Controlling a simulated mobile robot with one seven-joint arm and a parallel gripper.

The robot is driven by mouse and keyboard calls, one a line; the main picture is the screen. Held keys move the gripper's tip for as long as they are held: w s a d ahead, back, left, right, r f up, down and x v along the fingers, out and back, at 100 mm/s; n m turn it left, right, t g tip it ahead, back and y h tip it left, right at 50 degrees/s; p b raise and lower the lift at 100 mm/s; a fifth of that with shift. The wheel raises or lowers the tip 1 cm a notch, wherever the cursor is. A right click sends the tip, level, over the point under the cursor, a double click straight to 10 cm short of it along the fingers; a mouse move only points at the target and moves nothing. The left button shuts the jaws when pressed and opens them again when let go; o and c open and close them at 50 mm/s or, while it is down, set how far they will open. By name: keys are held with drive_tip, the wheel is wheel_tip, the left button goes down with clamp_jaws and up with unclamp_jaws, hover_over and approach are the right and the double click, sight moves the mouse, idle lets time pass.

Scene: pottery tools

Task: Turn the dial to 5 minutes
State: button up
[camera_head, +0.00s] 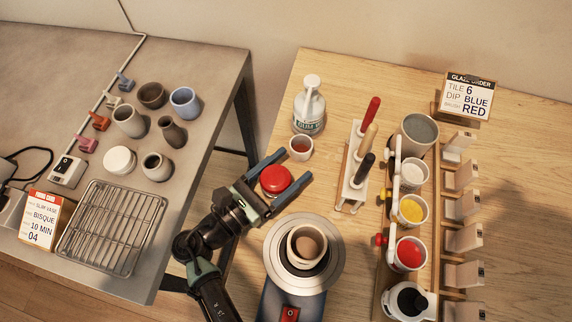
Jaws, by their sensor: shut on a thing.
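A round red dial (276,180), which looks like a kitchen timer, sits on the wooden table near its left edge. My gripper (297,164) reaches in from the lower left, with one blue-grey finger on each side of the dial. The fingers are closed on the dial's sides, and the tips extend a little past it. The top of the dial is visible between the fingers. Its lower part is partly hidden, and no minute marks or pointer can be read from here.
A white bottle (309,108) and a small cup (300,148) stand just behind the dial. A pottery wheel (305,257) with a pot is close in front. A tool rack (354,170) stands to the right. The grey table (190,222) at left holds pots and a wire rack.

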drive_tip(key=o, duration=1.3)
drive_tip(key=shift+s, duration=0.1)
drive_tip(key=b+v, duration=0.1)
drive_tip(key=v, duration=1.2)
drive_tip(key=shift+b, duration=0.3)
